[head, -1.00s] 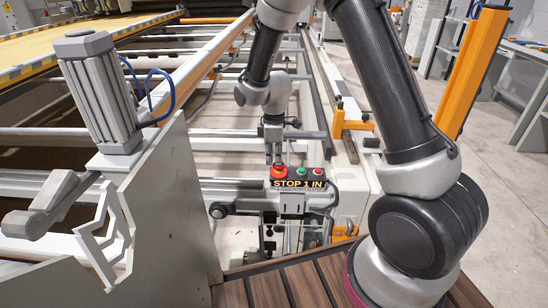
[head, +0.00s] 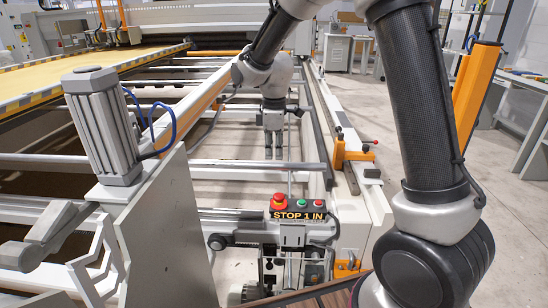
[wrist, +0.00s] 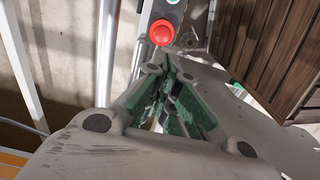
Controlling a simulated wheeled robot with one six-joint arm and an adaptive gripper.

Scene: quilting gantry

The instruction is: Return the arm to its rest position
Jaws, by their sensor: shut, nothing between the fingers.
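My gripper (head: 273,154) hangs fingers down in the head view, behind and above the stop box (head: 298,216). Its fingers are together and hold nothing. In the wrist view the closed fingers (wrist: 168,68) have green inner pads and point toward the red button (wrist: 162,32). A clear gap separates the fingertips from that button in the head view (head: 279,200). My arm arches from the right foreground over to the gripper.
Machine rails (head: 318,115) and crossbars run behind the box. An orange bracket (head: 345,155) stands to its right. A grey motor cylinder (head: 103,125) and a metal side plate (head: 170,240) stand at left. An orange post (head: 474,95) rises at far right. Open floor lies beyond the rails.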

